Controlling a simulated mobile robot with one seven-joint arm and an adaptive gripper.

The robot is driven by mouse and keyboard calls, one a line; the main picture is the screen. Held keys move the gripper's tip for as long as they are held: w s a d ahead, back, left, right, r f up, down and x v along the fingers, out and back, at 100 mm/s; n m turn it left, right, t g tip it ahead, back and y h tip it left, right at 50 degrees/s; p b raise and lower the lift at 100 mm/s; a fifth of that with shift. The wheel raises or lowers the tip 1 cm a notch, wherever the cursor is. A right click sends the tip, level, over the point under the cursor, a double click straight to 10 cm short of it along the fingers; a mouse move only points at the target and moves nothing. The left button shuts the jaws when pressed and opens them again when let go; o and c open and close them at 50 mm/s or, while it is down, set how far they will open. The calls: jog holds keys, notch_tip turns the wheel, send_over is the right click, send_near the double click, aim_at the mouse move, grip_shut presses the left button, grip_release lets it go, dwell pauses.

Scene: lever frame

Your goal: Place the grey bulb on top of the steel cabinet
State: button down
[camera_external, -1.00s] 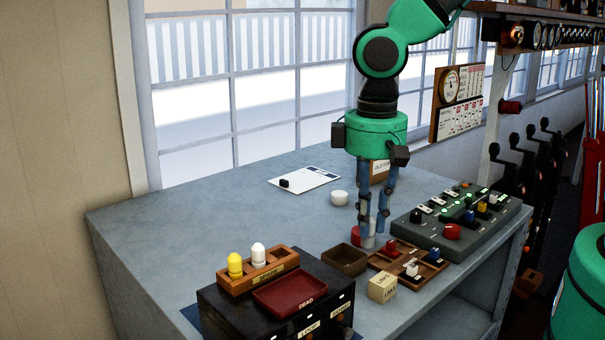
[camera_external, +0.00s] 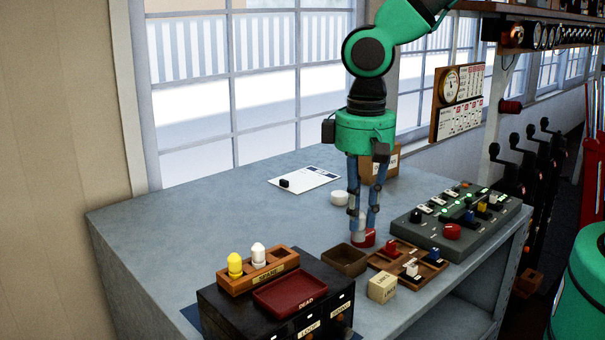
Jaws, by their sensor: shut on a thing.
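My gripper (camera_external: 363,226) points straight down over the blue-grey metal bench (camera_external: 240,200). Its fingers are closed on a small pale grey thing, most likely the grey bulb, which is mostly hidden between them. A round red thing (camera_external: 364,239) stands on the bench right at the fingertips; whether they touch I cannot tell. A dark cabinet (camera_external: 259,316) with labelled drawers stands at the front left; I cannot tell for sure whether this or the bench is the steel cabinet. A wooden spare rack (camera_external: 249,278) on the dark cabinet holds a yellow bulb (camera_external: 235,265) and a white bulb (camera_external: 258,255).
A red tray (camera_external: 289,293) marked DEAD lies on the dark cabinet. A brown box (camera_external: 345,260), a cream block (camera_external: 382,287), a wooden tray (camera_external: 408,263) and a switch panel (camera_external: 458,222) crowd the right. A white round thing (camera_external: 339,198) stands behind. The bench's left is clear.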

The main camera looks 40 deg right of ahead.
jog(key=w+d+f+m+p, duration=0.1)
jog(key=w+d+f+m, duration=0.1)
jog(key=w+d+m, duration=0.5)
jog(key=w+d+f+m+p, duration=0.1)
jog(key=w+d+f+m, duration=0.2)
jog(key=w, duration=0.8)
jog(key=w+d+f+m, duration=0.3)
jog(key=w+d, duration=0.3)
jog(key=d, duration=0.2)
jog(key=w+d+f+m+p, duration=0.1)
jog(key=w+d+f+m, duration=0.2)
jog(key=w+d, duration=0.3)
jog(key=shift+w+d+f+m+p, duration=0.35)
jog(key=shift+d+m, duration=0.25)
jog(key=shift+d, duration=0.5)
jog(key=shift+w+a+f+p, duration=0.3)
jog(key=shift+w+p, duration=0.1)
jog(key=shift+w, duration=2.25)
jog(key=shift+w+a+f+p, duration=0.2)
jog(key=shift+w+a+p, duration=0.2)
jog(key=shift+w, duration=2.2)
jog(key=shift+w+a+f+p, duration=0.25)
jog(key=shift+w+p, duration=0.2)
jog(key=shift+w, duration=2.2)
jog(key=shift+f+p, duration=0.45)
jog(key=shift+f, duration=1.3)
jog(key=shift+f, duration=0.1)
